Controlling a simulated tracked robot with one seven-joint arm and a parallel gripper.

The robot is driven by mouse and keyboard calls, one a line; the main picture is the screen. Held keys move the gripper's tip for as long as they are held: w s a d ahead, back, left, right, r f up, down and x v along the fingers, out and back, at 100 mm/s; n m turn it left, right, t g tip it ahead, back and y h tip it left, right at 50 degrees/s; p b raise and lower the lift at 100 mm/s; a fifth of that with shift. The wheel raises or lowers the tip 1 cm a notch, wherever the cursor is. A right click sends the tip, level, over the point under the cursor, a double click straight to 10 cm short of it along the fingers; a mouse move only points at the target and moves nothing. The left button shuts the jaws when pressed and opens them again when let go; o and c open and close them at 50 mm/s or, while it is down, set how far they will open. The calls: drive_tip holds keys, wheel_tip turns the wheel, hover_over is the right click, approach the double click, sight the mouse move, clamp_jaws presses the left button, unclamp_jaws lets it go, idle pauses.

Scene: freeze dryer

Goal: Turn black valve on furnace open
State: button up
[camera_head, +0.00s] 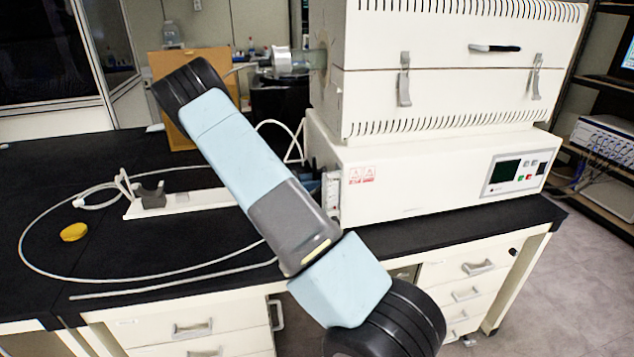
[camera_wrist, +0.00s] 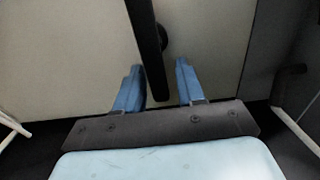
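The furnace (camera_head: 430,110) is the large white box unit with latches and a black handle on the bench in the head view. In the wrist view, a long black lever (camera_wrist: 148,45) with a rounded black part behind it stands in front of a beige surface; it looks like the black valve. My gripper (camera_wrist: 158,72) has its two blue fingers apart, one on each side of the lever's lower end. A gap shows on the right; contact on the left is unclear. In the head view my arm crosses the bench, and neither gripper nor valve can be made out.
The black bench (camera_head: 130,250) carries a looped cable, a yellow round piece (camera_head: 74,232) and a white stand (camera_head: 180,203). A metal flange (camera_head: 282,60) sits left of the furnace. A control panel (camera_head: 513,172) is on the furnace base. Drawers are below.

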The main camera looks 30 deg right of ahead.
sight(313, 169)
clamp_jaws()
drive_tip(key=shift+s+d, duration=0.1)
drive_tip(key=shift+d, duration=0.4)
drive_tip(key=shift+w+a, duration=0.2)
drive_tip(key=shift+a, duration=0.3)
drive_tip(key=shift+w+m, duration=0.15)
drive_tip(key=shift+m, duration=0.45)
drive_tip(key=m, duration=0.2)
drive_tip(key=w+m, duration=0.1)
drive_tip(key=m, duration=0.1)
drive_tip(key=shift+r, duration=0.1)
drive_tip(key=m, duration=0.3)
drive_tip(key=shift+w+d+r, duration=0.15)
drive_tip(key=shift+w+r, duration=0.05)
drive_tip(key=shift+w, duration=0.15)
drive_tip(key=m, duration=0.3)
drive_tip(key=r+m, duration=0.1)
drive_tip(key=m, duration=0.2)
drive_tip(key=r+m, duration=0.1)
drive_tip(key=m, duration=0.2)
drive_tip(key=shift+w+d+r, duration=0.15)
drive_tip(key=shift+w+d, duration=0.1)
drive_tip(key=shift+w, duration=0.15)
drive_tip(key=shift+m, duration=0.5)
